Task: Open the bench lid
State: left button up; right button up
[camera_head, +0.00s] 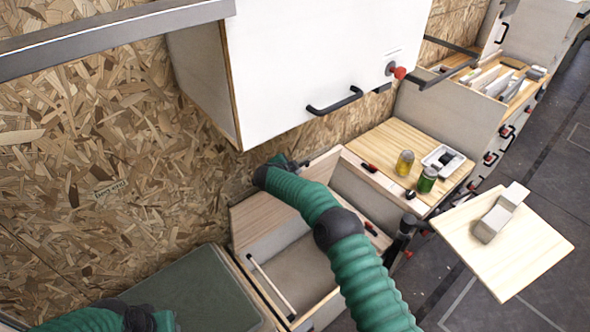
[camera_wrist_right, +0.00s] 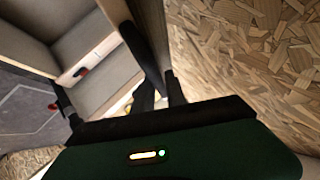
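The bench (camera_head: 309,318) is a pale wooden box in the middle of the head view, and its inside is visible from above. A wooden panel that looks like its lid (camera_head: 262,216) stands raised at the back, near the chipboard wall. My right arm crosses in front of it and hides part of it. My right gripper (camera_head: 298,164) is at the wall side, by the panel's upper edge. In the right wrist view its black fingers (camera_wrist_right: 160,82) are apart, with a panel edge (camera_wrist_right: 152,28) seen between them; contact is unclear.
A white overhead cabinet (camera_head: 310,60) hangs above the bench. A counter (camera_head: 375,140) with jars and a tray stands to the right. A small wooden table (camera_head: 520,255) juts out at the right. A dark green cushion (camera_head: 205,290) lies at lower left.

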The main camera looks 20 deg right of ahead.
jog(key=shift+o, duration=0.6)
jog(key=shift+s+a+f, duration=0.1)
jog(key=shift+s+f, duration=0.15)
jog(key=shift+f, duration=0.15)
jog(key=shift+s+a+r, duration=0.15)
jog(key=v, duration=1.6)
jog(key=shift+r, duration=0.5)
